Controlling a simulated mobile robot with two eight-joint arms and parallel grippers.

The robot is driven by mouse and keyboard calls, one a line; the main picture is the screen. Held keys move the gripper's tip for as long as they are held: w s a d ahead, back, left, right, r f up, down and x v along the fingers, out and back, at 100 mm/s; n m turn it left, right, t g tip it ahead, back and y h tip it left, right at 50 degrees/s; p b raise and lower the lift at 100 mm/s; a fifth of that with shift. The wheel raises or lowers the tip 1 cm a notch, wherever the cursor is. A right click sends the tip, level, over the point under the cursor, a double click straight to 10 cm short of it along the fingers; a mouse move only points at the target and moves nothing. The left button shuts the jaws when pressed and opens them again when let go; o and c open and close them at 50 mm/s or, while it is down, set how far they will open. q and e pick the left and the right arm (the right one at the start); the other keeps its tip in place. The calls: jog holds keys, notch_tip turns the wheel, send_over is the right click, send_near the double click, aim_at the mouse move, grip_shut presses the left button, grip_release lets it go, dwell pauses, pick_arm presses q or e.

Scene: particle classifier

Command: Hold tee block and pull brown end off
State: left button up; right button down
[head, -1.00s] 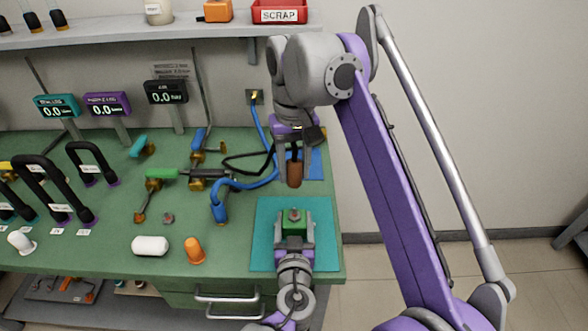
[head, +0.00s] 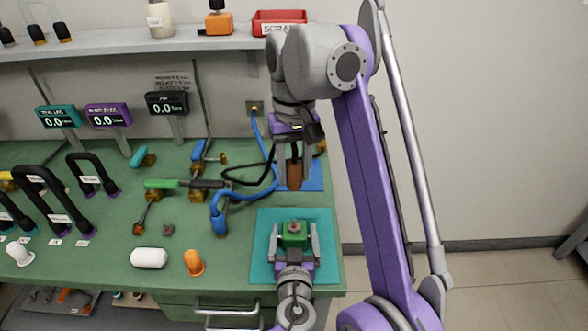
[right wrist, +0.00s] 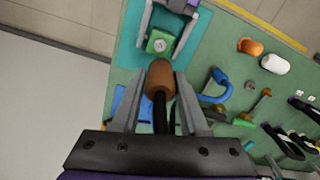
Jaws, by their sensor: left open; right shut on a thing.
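The tee block (head: 294,240) is a green block with a small round knob on top, on the teal mat (head: 262,262). My left gripper (head: 294,230) is open, with one finger on each side of the block and gaps between. The brown end (head: 295,177) is a brown cylinder behind the block and apart from it. My right gripper (head: 294,170) is shut on it. In the right wrist view, the brown end (right wrist: 160,78) sits between the fingers with a black stem behind it; the green block (right wrist: 160,42) lies beyond.
A blue mat (head: 315,176) lies under my right gripper. A blue bent hose (head: 219,212) and valves stand left of the mats. A white cylinder (head: 149,258) and an orange cap (head: 194,262) lie near the front edge. A red scrap bin (head: 280,17) is on the shelf.

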pick_arm(q)
jog(key=shift+s, duration=0.15)
jog(key=s, duration=0.4)
jog(key=s+r, duration=0.1)
jog(key=s, duration=0.6)
jog(key=shift+s+r, duration=0.35)
jog(key=shift+r, duration=0.05)
pick_arm(e)
jog(key=shift+s, duration=0.1)
